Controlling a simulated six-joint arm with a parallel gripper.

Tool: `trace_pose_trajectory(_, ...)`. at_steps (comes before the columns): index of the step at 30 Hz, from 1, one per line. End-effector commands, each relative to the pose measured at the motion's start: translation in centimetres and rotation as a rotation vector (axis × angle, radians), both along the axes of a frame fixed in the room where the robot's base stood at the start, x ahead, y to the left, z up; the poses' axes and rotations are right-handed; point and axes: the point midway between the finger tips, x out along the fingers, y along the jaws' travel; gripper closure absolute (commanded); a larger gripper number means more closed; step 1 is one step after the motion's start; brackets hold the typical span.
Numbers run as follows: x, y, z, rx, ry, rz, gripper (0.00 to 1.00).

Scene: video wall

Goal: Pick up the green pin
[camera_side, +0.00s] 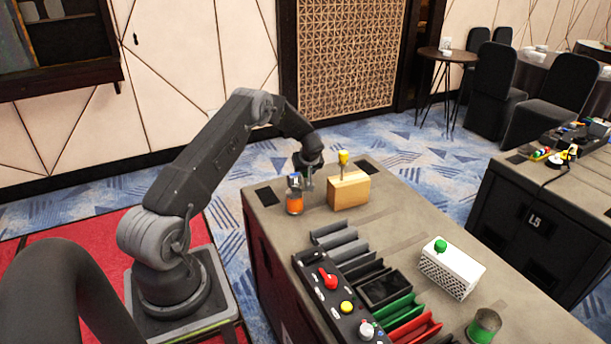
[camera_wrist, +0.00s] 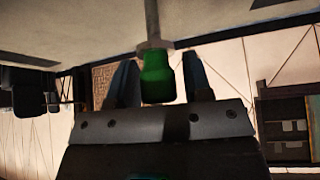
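In the wrist view, the green pin (camera_wrist: 158,82) has a green handle, a grey collar and a thin grey shaft running to the top edge. The handle lies between the two dark fingers of my gripper (camera_wrist: 161,75); I cannot tell whether both touch it. In the side view, my gripper (camera_side: 307,183) is low over the near table's far end, between a jar and a wooden block. No green handle can be made out there. A green knob (camera_side: 440,245) shows on a white perforated box (camera_side: 451,268), well away from my gripper.
A wooden block (camera_side: 349,190) with a yellow-handled tool (camera_side: 343,158) is close right.

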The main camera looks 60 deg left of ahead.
Motion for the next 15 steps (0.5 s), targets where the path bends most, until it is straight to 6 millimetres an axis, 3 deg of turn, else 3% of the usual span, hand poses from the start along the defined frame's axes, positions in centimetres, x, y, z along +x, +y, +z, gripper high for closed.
trace_pose_trajectory(11,0.01,-0.02,0.03,0.0,0.0,0.0,0.91)
trace_pose_trajectory(15,0.02,-0.01,0.06,0.001,0.0,0.0,0.92)
